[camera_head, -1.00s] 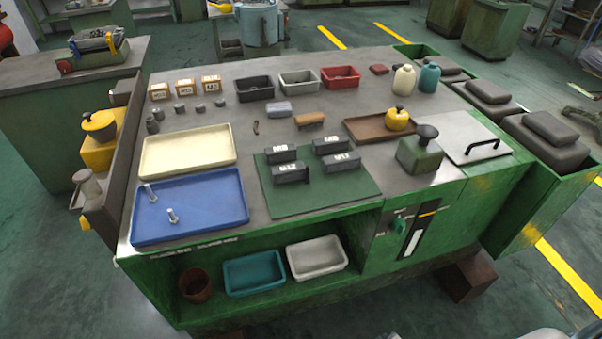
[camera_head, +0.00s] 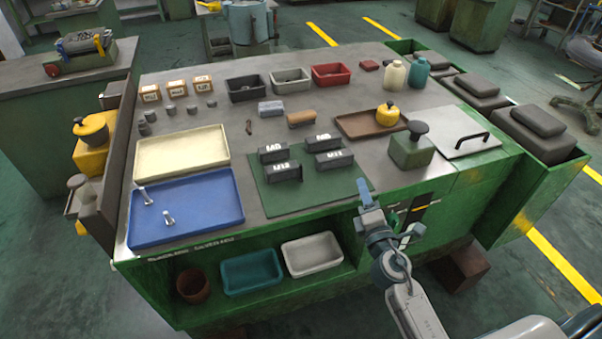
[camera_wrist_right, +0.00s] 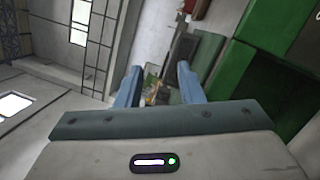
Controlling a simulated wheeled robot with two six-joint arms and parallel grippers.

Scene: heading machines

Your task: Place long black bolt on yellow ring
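My right gripper (camera_head: 364,191) is in front of the workbench's front edge, at the lower right of the green mat, and holds nothing. In the right wrist view its two blue fingers (camera_wrist_right: 157,80) stand apart with nothing between them. Two pale metal bolts stand in the blue tray (camera_head: 200,222): the rear bolt (camera_head: 144,195) and the front bolt (camera_head: 168,217). A small dark brownish piece (camera_head: 249,127) lies on the bench; I cannot tell if it is a bolt. I cannot make out a long black bolt or a yellow ring. My left gripper is not in view.
The green mat (camera_head: 325,202) bears several labelled black blocks. A cream tray (camera_head: 181,155) lies behind the blue tray. A yellow can (camera_head: 387,110) stands on a brown tray (camera_head: 352,127), near a green block with a knob (camera_head: 411,151). Small bins line the back.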

